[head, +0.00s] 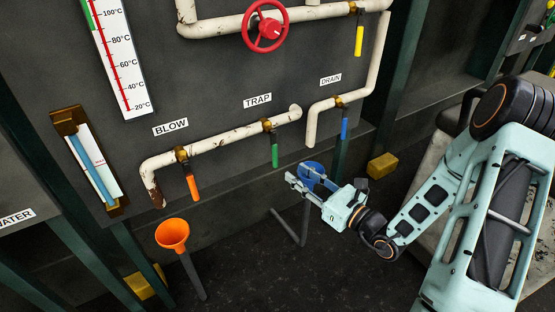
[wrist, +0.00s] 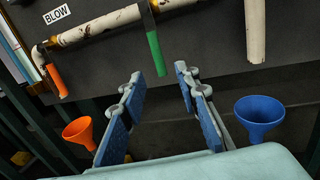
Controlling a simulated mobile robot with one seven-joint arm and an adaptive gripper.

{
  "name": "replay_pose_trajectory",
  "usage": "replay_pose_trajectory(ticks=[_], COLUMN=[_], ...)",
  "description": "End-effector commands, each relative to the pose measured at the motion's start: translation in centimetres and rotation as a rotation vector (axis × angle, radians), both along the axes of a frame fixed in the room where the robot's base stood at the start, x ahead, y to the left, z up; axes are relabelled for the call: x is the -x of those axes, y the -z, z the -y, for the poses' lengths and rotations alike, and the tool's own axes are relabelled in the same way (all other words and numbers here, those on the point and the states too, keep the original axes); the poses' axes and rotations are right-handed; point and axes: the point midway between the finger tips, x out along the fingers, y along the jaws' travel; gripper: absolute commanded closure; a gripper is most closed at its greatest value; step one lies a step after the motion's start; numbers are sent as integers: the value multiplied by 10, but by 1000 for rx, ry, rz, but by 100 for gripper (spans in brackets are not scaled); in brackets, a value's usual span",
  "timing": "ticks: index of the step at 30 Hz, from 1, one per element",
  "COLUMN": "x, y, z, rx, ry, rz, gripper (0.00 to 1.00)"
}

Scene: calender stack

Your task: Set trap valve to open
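The trap valve has a green handle (head: 274,151) that hangs straight down, across its white pipe, below the TRAP label (head: 257,101). In the wrist view the green handle (wrist: 156,54) hangs ahead of my gripper, between the lines of the two fingers. My gripper (head: 300,178) is to the right of and below the green handle in the head view, apart from it. The gripper (wrist: 158,90) is open, with its two blue-padded fingers spread and nothing between them.
An orange handle (head: 194,187) hangs under BLOW at left. A blue handle (head: 344,121) hangs under DRAIN at right. An orange funnel (head: 172,234) and a blue funnel (wrist: 259,113) stand below the pipes. A red wheel (head: 265,33) and yellow handle (head: 359,41) are higher up.

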Motion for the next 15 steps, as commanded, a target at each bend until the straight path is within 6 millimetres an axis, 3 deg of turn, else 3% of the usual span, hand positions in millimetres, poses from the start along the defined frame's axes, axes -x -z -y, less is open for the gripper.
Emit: replay_pose_trajectory(ticks=[15], x=[-61], y=[1], z=[-63], rx=[3], ry=[-5], rz=[1], gripper=[71])
